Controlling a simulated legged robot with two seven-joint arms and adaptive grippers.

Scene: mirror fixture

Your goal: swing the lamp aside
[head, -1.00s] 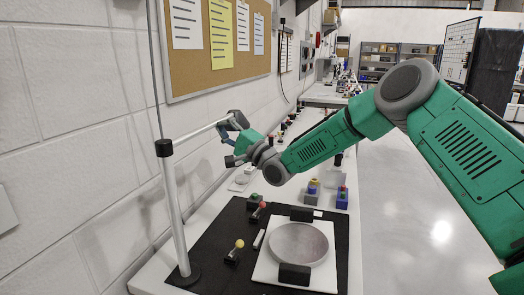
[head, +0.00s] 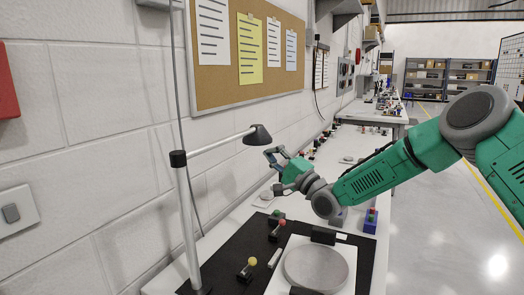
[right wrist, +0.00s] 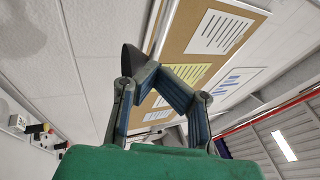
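The lamp has an upright grey post (head: 188,225) with a dark collar and a pale arm (head: 222,143) reaching right to a dark cone-shaped head (head: 258,135). The lamp's arm hangs above the black mat's far-left part. My right gripper (head: 270,153) is just right of and below the lamp head. In the right wrist view its fingertips (right wrist: 156,73) meet, with nothing seen between them. The dark lamp head (right wrist: 132,58) shows beside the left fingertip there; whether they touch I cannot tell. My left gripper is not in view.
A black mat (head: 226,262) carries a white plate with a round grey disc (head: 316,267) and several small coloured-knob items. A block wall with a corkboard (head: 220,88) stands close behind the lamp. Open floor lies right of the bench.

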